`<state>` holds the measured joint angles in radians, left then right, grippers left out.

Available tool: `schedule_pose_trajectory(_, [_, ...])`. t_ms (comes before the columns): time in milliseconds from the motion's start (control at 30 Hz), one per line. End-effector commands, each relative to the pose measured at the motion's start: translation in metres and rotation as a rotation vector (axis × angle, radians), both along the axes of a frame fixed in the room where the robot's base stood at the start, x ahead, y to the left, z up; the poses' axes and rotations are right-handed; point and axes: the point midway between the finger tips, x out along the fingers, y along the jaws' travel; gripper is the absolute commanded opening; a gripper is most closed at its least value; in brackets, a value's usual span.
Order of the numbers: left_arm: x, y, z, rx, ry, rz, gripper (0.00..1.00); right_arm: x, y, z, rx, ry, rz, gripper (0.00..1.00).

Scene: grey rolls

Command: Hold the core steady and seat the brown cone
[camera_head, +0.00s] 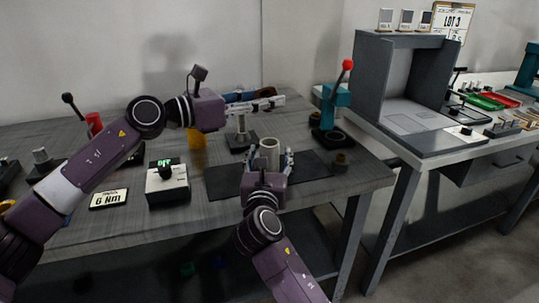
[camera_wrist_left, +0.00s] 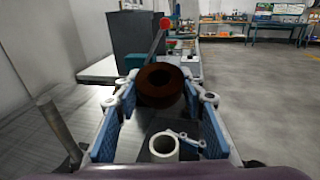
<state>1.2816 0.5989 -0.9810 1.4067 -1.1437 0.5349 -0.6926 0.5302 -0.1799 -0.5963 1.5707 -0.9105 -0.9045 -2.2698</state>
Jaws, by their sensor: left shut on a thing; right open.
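The core (camera_head: 269,148), a pale grey hollow cylinder, stands upright on the dark mat. Its open top also shows in the left wrist view (camera_wrist_left: 164,147). My right gripper (camera_head: 270,163) is open, with its fingers around the core's sides. My left gripper (camera_head: 276,103) is higher and farther back, pointing right above the table. In the left wrist view, a dark brown ring-shaped piece with a central hole, apparently the brown cone (camera_wrist_left: 162,84), sits between the left fingertips, and the gripper is shut on it.
A dark mat (camera_head: 225,183) lies under the core. A teal press with a red-knobbed lever (camera_head: 334,100) stands at right. A post stand (camera_head: 241,137), a yellow cylinder (camera_head: 197,138) and a boxed gauge (camera_head: 168,184) stand left.

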Motion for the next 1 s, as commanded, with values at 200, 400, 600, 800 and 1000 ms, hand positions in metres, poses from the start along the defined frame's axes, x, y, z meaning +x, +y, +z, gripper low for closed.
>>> schedule_pose_trajectory(200, [0.0, 0.0, 0.002, -0.002, -0.002, 0.0, 0.04, 0.001, 0.0, 0.0, 0.001, 0.0, 0.001, 0.56])
schedule_pose_trajectory(400, [0.0, 0.0, 0.002, -0.002, -0.002, 0.0, 0.04, 0.001, 0.0, 0.0, 0.001, 0.0, 0.0, 0.39])
schedule_pose_trajectory(600, [0.0, 0.0, 0.002, -0.002, -0.002, 0.0, 0.04, 0.001, 0.0, 0.0, 0.001, 0.0, 0.0, 0.17])
schedule_pose_trajectory(800, [0.0, -0.003, 0.002, 0.018, 0.005, -0.007, 0.04, 0.001, 0.0, 0.0, 0.001, 0.0, 0.0, 0.1])
schedule_pose_trajectory(1000, [0.0, -0.012, -0.004, 0.152, 0.075, -0.029, 0.04, 0.001, 0.0, 0.0, 0.001, 0.0, 0.001, 0.1])
